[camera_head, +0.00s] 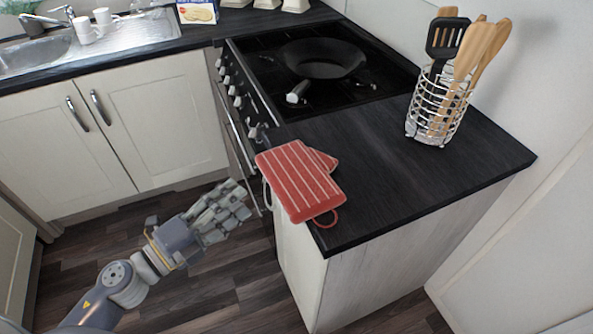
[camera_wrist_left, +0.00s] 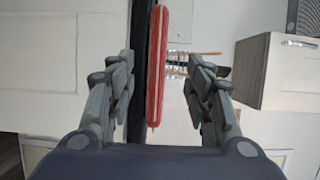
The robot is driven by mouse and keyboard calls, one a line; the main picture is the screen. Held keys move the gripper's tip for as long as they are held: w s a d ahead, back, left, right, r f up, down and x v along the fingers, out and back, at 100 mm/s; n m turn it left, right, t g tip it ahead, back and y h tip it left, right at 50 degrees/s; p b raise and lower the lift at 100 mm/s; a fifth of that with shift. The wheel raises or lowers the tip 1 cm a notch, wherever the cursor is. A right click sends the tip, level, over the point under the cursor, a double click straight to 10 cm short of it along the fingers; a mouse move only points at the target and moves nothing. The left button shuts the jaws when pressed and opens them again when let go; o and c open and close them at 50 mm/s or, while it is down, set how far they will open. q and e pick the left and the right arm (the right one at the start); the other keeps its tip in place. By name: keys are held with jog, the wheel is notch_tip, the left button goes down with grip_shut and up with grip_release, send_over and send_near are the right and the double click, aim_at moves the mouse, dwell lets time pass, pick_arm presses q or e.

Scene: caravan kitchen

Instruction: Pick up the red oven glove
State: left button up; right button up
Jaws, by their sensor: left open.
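The red oven glove (camera_head: 300,180) has pale stripes and lies on the dark countertop, near its front corner beside the stove. Part of it overhangs the front edge, and a red hanging loop shows at its near end. My left gripper (camera_head: 240,200) is left of the glove and lower than the countertop, apart from it. In the left wrist view the glove (camera_wrist_left: 157,65) appears edge-on as a thin red strip. It lies ahead, between the two open fingers of my left gripper (camera_wrist_left: 163,85), which hold nothing. My right gripper is not in view.
A wire holder (camera_head: 436,110) with wooden utensils and a black spatula stands on the dark countertop (camera_head: 390,185). A black pan (camera_head: 322,58) sits on the stove (camera_head: 290,85). The oven front and cabinet edge are close to my left gripper. Open floor lies below it.

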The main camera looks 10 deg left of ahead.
aim_at(269, 178)
pick_arm(q)
jog(key=p+x, duration=0.1)
jog(key=x, duration=0.3)
jog(key=shift+w+d, duration=0.1)
jog(key=shift+w, duration=0.15)
jog(key=p+x, duration=0.1)
jog(key=x, duration=0.1)
jog(key=p+x, duration=0.1)
jog(key=x, duration=0.2)
jog(key=shift+d+f, duration=0.1)
jog(key=shift+d, duration=0.25)
jog(key=shift+s, duration=0.1)
grip_shut()
